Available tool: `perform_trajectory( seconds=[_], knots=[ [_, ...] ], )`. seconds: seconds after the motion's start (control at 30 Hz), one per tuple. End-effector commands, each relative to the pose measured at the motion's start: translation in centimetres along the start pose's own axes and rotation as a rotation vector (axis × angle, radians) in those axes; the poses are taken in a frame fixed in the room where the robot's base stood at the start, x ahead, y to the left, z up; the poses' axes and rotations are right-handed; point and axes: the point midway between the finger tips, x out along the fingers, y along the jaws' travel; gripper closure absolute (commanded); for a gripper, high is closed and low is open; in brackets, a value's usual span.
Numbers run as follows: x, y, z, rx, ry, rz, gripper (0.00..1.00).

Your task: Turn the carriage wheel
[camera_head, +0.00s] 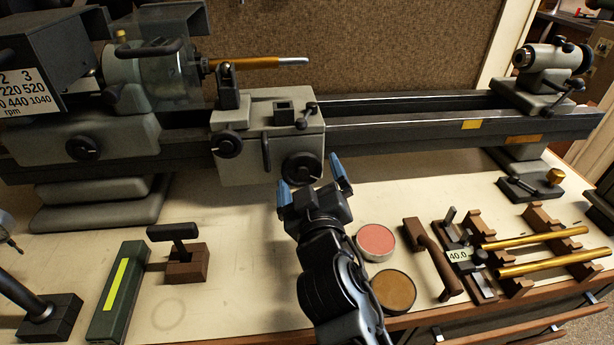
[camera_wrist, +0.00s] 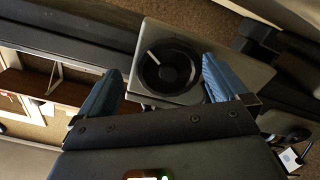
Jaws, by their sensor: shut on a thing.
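The carriage wheel (camera_head: 300,167) is a round black handwheel low on the right of the front face of the grey lathe carriage (camera_head: 262,150). In the wrist view the wheel (camera_wrist: 168,70) shows a pale line on its dark face, pointing to the upper left. My gripper (camera_head: 310,174) has blue fingers, one on each side of the wheel, and is shut on it. In the wrist view the fingers (camera_wrist: 162,70) flank the wheel's rim; the exact contact is hard to see. A smaller black knob (camera_head: 228,145) sits on the carriage's left.
The lathe bed (camera_head: 400,125) runs behind, with a headstock (camera_head: 80,125) at left and a tailstock (camera_head: 548,78) at right. A pink tin (camera_head: 376,240) and a brown tin (camera_head: 394,290) stand close to my arm. Brass tubes (camera_head: 545,262) rest on racks at right.

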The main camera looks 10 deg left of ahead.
Motion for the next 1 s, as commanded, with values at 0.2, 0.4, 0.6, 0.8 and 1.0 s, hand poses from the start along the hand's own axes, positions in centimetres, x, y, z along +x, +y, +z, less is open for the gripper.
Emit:
perform_trajectory(
  seconds=[0.2, 0.4, 0.6, 0.8, 1.0],
  knots=[
    [-3.6, 0.2, 0.2, -0.001, -0.001, 0.004, 0.10],
    [-6.2, 0.0, 0.1, -0.001, 0.001, 0.001, 0.10],
    [-7.1, 0.0, -0.1, -0.002, 0.003, -0.001, 0.10],
    [-7.1, -0.1, -0.1, -0.001, 0.003, -0.001, 0.10],
    [-7.1, -0.1, -0.1, -0.001, 0.004, -0.002, 0.10]
  ],
)
